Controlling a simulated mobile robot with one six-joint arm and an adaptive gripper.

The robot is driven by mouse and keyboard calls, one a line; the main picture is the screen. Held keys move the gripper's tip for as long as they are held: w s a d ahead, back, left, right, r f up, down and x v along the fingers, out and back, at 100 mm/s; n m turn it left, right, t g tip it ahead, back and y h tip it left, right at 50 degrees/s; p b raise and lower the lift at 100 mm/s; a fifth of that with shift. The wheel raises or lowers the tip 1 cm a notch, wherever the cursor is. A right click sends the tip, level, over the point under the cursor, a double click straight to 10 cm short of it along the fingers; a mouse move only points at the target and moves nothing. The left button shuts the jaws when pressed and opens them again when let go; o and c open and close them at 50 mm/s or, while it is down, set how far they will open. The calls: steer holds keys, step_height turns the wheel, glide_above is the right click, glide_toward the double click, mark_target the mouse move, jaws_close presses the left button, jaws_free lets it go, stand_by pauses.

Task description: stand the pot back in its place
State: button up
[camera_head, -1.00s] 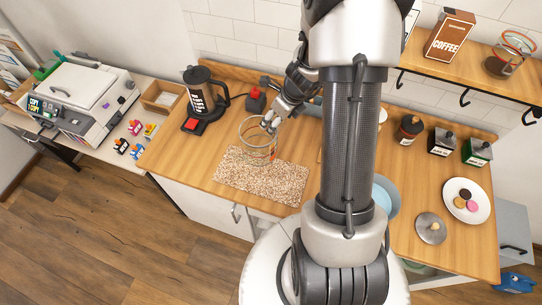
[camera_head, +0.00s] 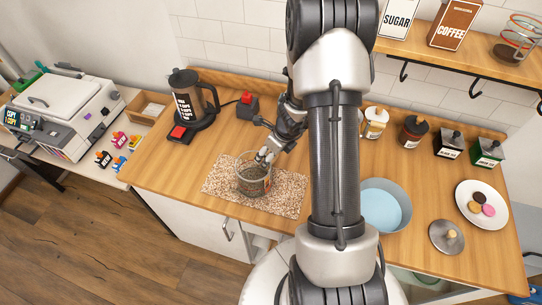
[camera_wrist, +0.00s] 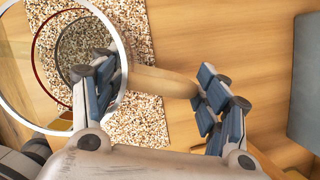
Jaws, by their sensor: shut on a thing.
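A clear glass pot (camera_head: 253,184) with coloured rings is over the speckled mat (camera_head: 217,181), upright or nearly so. I cannot tell whether its base touches the mat. My gripper (camera_head: 267,156) is at its back right rim. In the wrist view my gripper (camera_wrist: 155,80) has its two fingers either side of a tan handle (camera_wrist: 160,82), shut on it. There the pot's round rim (camera_wrist: 122,40) fills the upper left, and the mat (camera_wrist: 140,125) shows beneath and beside it.
A coffee maker (camera_head: 190,100) and a red-buttoned box (camera_head: 247,106) stand behind left. Right of my arm are a blue-filled bowl (camera_head: 396,197), a lid (camera_head: 446,237), a plate with biscuits (camera_head: 494,196) and several jars. A similar ringed glass (camera_head: 518,36) is on the shelf.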

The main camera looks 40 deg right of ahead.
steer(key=o, duration=1.8)
steer(key=a+p+v, duration=0.1)
steer(key=p+v, duration=0.5)
steer(key=v, duration=0.6)
steer(key=s+a+r+n+y, duration=0.1)
steer(key=s+a+r+n, duration=0.2)
steer(key=a+r+n, duration=1.35)
steer(key=s+r+n, duration=0.3)
steer(key=s+n, duration=0.2)
steer(key=s+a+r+n+h, duration=0.1)
steer(key=s+r+n, duration=0.2)
steer(key=s+n, duration=0.2)
steer(key=s+a+r+n, duration=0.1)
steer(key=s+r+n, duration=0.2)
steer(key=n, duration=0.3)
steer(key=shift+s+a+r+t+h, duration=0.1)
steer(key=shift+s+t+h, duration=0.1)
steer(key=shift+s, duration=0.25)
steer(key=shift+s+r+t+h, duration=0.1)
steer(key=shift+s+r+h, duration=0.1)
steer(key=shift+s, duration=0.25)
